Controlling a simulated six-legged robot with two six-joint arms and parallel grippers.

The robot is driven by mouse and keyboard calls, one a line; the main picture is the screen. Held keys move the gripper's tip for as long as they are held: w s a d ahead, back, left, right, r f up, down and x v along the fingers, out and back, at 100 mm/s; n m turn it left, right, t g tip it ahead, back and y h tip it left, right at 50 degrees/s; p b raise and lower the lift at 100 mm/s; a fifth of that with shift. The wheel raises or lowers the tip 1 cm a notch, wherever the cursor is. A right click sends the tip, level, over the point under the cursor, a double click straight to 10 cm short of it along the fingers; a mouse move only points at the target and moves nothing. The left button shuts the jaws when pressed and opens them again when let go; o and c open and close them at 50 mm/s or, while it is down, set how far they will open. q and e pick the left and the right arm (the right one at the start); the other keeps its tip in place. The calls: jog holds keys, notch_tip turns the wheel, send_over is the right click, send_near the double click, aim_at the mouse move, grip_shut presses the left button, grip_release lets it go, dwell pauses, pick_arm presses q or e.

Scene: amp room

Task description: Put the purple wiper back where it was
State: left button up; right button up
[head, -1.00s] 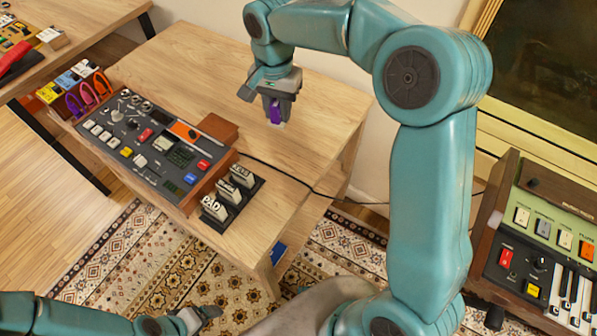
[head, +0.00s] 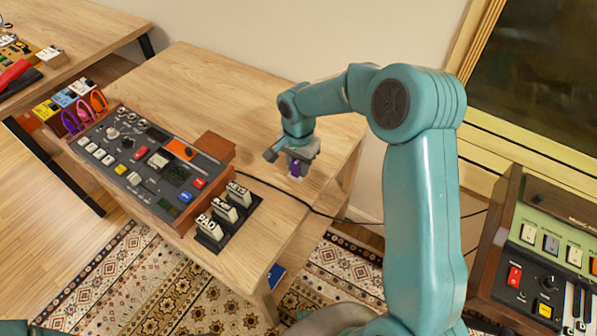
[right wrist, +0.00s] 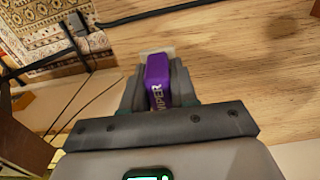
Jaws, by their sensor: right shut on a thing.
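The purple wiper (head: 296,170) is between the fingers of my right gripper (head: 297,163), over the right part of the wooden table (head: 215,85). In the right wrist view, the wiper (right wrist: 158,80) shows part of its lettering and a pale end, gripped between both dark fingers (right wrist: 158,88). The fingers point down at the tabletop. I cannot tell whether the wiper's end touches the wood. My left gripper is out of view.
A control console (head: 150,160) sits on the table, with a rack of labelled blocks (head: 226,215) at its right. A black cable (head: 285,193) crosses the table near my right gripper. A keyboard unit (head: 545,235) stands at right. The table's back is clear.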

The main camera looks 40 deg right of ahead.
aim_at(298, 173)
notch_tip(298, 173, down, 4)
jog(key=shift+w+r, duration=0.1)
jog(key=shift+r, duration=0.25)
jog(key=shift+f, duration=0.25)
jog(key=o, duration=0.9)
jog(key=shift+r, duration=0.1)
jog(key=shift+o, duration=0.2)
